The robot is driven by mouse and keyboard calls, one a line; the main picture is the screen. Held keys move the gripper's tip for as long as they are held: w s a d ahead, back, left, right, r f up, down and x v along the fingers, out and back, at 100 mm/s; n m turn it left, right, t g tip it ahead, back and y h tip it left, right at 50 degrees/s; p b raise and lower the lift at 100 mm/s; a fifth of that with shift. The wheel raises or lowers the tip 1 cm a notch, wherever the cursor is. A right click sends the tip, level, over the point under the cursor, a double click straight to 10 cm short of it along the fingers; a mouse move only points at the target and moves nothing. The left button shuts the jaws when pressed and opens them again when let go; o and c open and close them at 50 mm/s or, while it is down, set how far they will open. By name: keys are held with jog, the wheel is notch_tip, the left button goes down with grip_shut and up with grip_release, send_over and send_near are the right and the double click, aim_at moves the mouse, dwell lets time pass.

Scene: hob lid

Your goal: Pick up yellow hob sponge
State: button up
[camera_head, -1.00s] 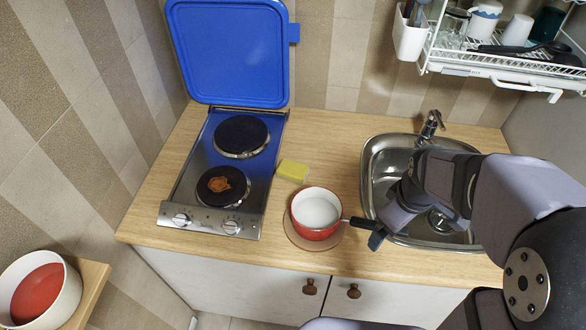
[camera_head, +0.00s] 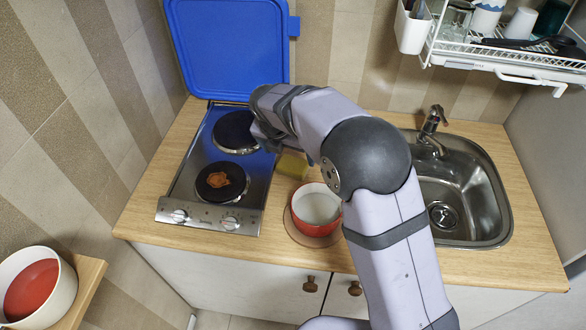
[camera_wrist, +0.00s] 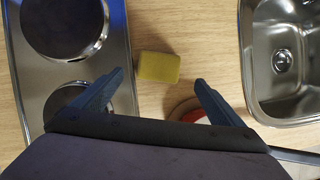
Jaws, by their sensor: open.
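The yellow hob sponge (camera_head: 292,166) lies on the wooden counter between the hob and the sink, just behind the red pot. It also shows in the wrist view (camera_wrist: 159,67), ahead of my gripper and roughly midway across between its fingers. My gripper (camera_wrist: 158,83) is open and empty, with its two blue fingers spread apart and no contact with the sponge visible. In the head view my arm hides most of the gripper, above the right side of the hob.
The hob (camera_head: 188,199) has its blue lid (camera_head: 228,48) standing open and an orange-brown stain (camera_head: 224,176) on the front plate. A red pot (camera_head: 316,210) stands on a round mat close to the sponge. The sink (camera_head: 480,190) is at the right; a dish rack (camera_head: 500,68) hangs above.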

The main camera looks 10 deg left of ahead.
aim_at(293, 164)
jog(key=shift+p+x, duration=1.65)
jog(key=shift+x, duration=2)
jog(key=c, duration=1.1)
